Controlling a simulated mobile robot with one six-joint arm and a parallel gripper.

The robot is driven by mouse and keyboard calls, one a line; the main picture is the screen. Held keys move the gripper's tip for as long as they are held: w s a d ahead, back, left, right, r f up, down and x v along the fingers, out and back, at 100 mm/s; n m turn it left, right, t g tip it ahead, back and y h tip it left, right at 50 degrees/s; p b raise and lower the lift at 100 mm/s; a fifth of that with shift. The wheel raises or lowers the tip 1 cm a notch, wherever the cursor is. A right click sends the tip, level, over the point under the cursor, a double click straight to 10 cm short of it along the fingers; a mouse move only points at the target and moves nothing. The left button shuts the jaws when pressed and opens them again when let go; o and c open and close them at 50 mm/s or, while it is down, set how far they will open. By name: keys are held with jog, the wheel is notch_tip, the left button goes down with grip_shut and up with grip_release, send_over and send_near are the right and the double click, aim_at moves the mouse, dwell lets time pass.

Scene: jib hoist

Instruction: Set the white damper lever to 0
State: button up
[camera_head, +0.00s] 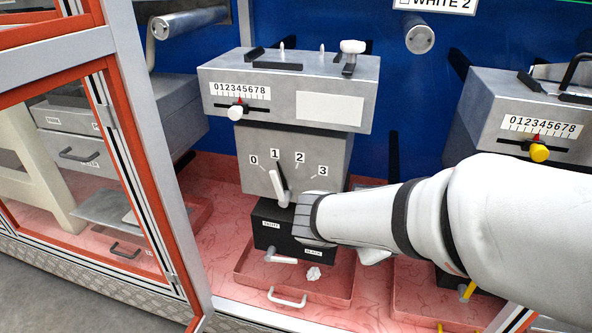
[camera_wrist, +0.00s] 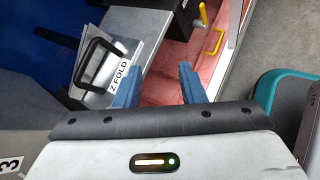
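The white damper lever (camera_head: 279,190) stands on the grey dial plate (camera_head: 262,182) of the middle machine in the head view. It leans slightly left of upright, and its upper end points near the 1 mark (camera_head: 275,154). The 0 mark (camera_head: 253,160) is to its left, with 2 and 3 to its right. My gripper comes in from the right, its dark end close beside the lever's lower part; I cannot tell whether they touch. In the wrist view, my gripper (camera_wrist: 158,86) shows two blue fingers apart with nothing between them. The lever is not visible there.
A black box (camera_head: 276,236) and a red tray (camera_head: 245,278) with a crumpled white piece sit below the dial. A numbered slider with a white knob (camera_head: 235,113) is above. Another machine with a yellow knob (camera_head: 539,152) stands right. A red-framed door (camera_head: 140,180) is left.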

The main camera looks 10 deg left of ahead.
jog(key=w+a+n+t+y+b, duration=0.1)
jog(key=w+a+n+t+b, duration=0.2)
jog(key=a+n+t, duration=0.6)
jog(key=n+t+y+b, duration=0.2)
jog(key=n+y, duration=0.4)
jog(key=n, duration=0.2)
send_near(275, 182)
jog(key=w, duration=0.5)
jog(key=w+b, duration=0.1)
jog(key=w, duration=0.1)
jog(key=w+b, duration=0.1)
jog(key=w, duration=0.2)
jog(key=shift+w+d+f, duration=0.15)
jog(key=shift+d, duration=0.25)
grip_shut()
